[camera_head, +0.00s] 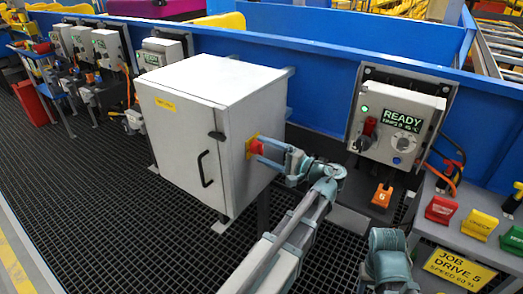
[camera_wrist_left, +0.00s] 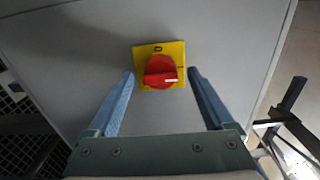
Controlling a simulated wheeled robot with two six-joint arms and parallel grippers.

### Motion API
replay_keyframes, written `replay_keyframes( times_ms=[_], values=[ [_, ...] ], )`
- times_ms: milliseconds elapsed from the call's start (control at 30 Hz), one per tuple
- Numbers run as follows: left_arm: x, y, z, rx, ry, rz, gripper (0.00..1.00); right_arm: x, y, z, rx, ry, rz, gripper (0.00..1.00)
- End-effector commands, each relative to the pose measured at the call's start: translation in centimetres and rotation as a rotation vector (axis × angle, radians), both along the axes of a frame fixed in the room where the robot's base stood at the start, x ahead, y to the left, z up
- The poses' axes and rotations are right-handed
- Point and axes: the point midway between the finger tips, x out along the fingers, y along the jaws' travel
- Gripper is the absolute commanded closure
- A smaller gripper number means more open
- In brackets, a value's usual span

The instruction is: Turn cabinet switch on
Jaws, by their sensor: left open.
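The cabinet (camera_head: 180,148) is a light grey box with a black door handle (camera_head: 205,169). Its switch is a red rotary knob (camera_wrist_left: 160,70) on a yellow plate (camera_wrist_left: 178,50), fixed to a side wall. In the left wrist view the knob's grip bar lies roughly level, with a white mark toward its right end. A dark symbol shows at the plate's top. My left gripper (camera_wrist_left: 161,76) is open, with one blue finger on each side of the knob and visible gaps. The red knob also shows in the head view (camera_head: 255,147), beside my left gripper (camera_head: 271,154). My right gripper is not visible.
A control box (camera_head: 396,125) reading READY stands right of the cabinet on the blue conveyor wall (camera_head: 320,90). Red (camera_head: 440,209) and yellow (camera_head: 479,224) blocks sit on a grey stand at right. More control boxes line the wall at left. Dark grating covers the floor.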

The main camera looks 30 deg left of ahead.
Motion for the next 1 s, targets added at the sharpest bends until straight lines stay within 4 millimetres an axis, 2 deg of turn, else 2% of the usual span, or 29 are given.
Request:
replay_keyframes(
  times_ms=[300, 500, 700, 1000],
  values=[
    [-0.4, -7.1, 0.0, 0.000, 0.000, -0.005, 0.14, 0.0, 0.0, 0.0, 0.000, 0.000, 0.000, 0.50],
    [-0.7, -10.3, 0.0, 0.000, 0.000, -0.003, 0.14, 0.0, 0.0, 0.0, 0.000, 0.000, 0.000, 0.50],
    [-0.9, -11.9, 0.0, 0.000, 0.000, -0.001, 0.14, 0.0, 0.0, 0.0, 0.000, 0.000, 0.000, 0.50],
    [-1.0, -12.1, 0.0, 0.000, 0.000, 0.000, 0.14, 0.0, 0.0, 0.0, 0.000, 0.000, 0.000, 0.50]
  ],
)
